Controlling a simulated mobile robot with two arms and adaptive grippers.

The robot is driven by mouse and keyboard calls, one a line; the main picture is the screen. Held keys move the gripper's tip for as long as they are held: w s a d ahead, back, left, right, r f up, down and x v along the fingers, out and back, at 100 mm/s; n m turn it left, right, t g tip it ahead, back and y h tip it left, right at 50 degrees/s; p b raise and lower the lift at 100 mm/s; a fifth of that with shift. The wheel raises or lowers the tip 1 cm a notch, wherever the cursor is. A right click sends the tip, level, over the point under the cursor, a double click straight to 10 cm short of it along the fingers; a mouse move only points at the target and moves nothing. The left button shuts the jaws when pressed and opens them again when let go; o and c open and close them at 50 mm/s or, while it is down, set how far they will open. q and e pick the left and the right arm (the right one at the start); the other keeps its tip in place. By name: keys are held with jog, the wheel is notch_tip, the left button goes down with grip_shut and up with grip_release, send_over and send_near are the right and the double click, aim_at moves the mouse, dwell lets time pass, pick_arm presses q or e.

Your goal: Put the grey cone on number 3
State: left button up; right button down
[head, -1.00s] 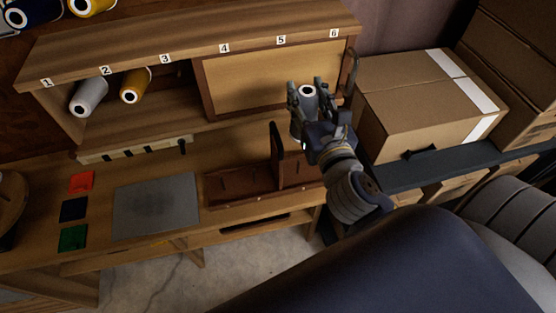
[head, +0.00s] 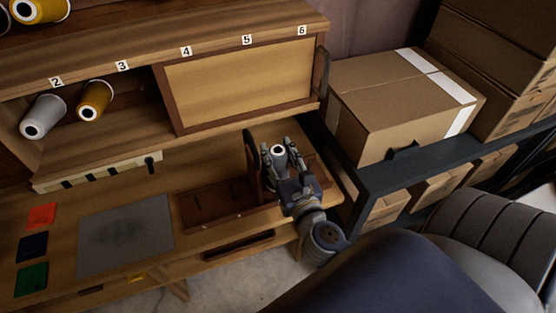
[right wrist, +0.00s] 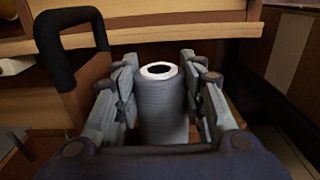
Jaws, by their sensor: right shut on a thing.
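The grey cone (head: 278,150), a thread cone with a white top and dark hole, stands upright between the fingers of my right gripper (head: 282,158), which is shut on it. It also shows in the right wrist view (right wrist: 163,112). Gripper and cone are at the right part of a brown wooden caddy (head: 205,206) with a dark handle (right wrist: 75,40); the cone's base is hidden. The number 3 label (head: 122,66) is on the shelf's front edge at upper left. A gold cone (head: 95,100) lies in the cubby below it. My left gripper is not in view.
A light grey cone (head: 43,117) lies below number 2 (head: 56,82). A wooden panel (head: 240,85) closes the shelf below 4 to 6. A grey mat (head: 125,235) and coloured squares lie on the bench. A cardboard box (head: 400,105) stands at right.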

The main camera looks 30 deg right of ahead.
jog(key=shift+f, duration=0.4)
jog(key=shift+f, duration=0.1)
jog(key=c, duration=1)
grip_release()
jog(key=shift+c, duration=0.2)
jog(key=shift+s, duration=0.1)
jog(key=b+v, duration=0.5)
jog(key=v, duration=0.6)
jog(key=shift+s+a, duration=0.2)
jog(key=shift+s, duration=0.2)
